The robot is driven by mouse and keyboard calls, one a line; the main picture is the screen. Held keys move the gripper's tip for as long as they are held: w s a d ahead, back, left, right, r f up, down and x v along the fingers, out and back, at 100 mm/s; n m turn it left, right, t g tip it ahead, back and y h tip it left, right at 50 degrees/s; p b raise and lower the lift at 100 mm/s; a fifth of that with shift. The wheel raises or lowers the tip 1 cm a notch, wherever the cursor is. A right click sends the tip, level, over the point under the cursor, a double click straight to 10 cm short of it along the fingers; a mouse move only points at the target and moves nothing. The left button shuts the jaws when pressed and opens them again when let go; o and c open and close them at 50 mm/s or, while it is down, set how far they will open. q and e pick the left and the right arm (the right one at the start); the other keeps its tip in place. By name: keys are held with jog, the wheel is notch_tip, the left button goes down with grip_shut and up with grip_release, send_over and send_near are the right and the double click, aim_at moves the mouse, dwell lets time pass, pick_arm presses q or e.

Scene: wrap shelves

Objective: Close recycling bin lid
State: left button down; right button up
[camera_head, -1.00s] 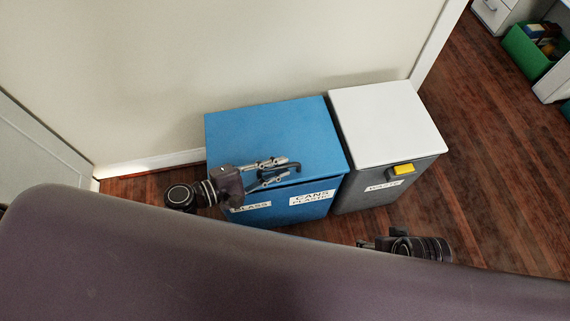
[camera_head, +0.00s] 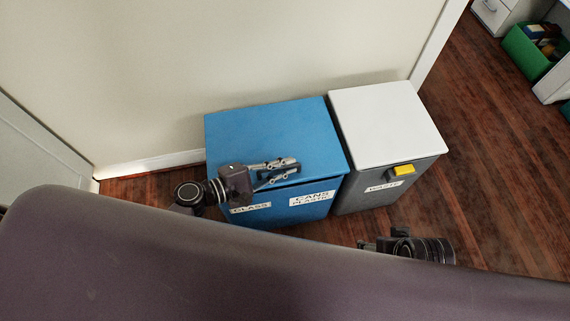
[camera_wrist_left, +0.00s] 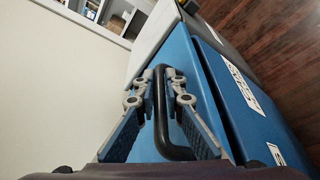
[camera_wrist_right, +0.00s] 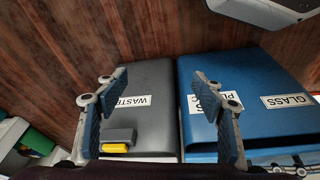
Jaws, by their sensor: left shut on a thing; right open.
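The blue recycling bin (camera_head: 322,207) stands against the wall, with CANS, PLASTIC and GLASS labels on its front. Its flat blue lid (camera_head: 265,127) lies down over the top, with a dark seam along the front edge. My left gripper (camera_head: 278,171) is over the front of the lid. In the left wrist view its two fingers are shut on the black lid handle (camera_wrist_left: 160,110), one on each side of the bar. My right gripper (camera_wrist_right: 158,95) is open and empty, in front of the bins; its arm shows low in the head view.
A grey waste bin (camera_head: 360,190) with a white lid (camera_head: 385,122) and yellow tab (camera_head: 402,169) stands close against the blue bin's right side. The wall is behind both. Wooden floor (camera_head: 490,190) is clear to the right. A green crate (camera_head: 530,50) is at the far right.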

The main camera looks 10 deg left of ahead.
jog(key=shift+f, duration=0.1)
pick_arm(q)
jog(key=shift+f, duration=0.2)
jog(key=shift+s+f+b, duration=0.15)
jog(key=shift+f+b, duration=0.75)
jog(key=shift+b, duration=0.05)
jog(key=shift+s+f, duration=0.1)
pick_arm(e)
jog(key=v, duration=0.6)
jog(key=shift+w+d, duration=0.1)
jog(key=shift+w, duration=0.05)
pick_arm(q)
jog(key=c, duration=2.3)
grip_release()
jog(key=shift+f, duration=0.1)
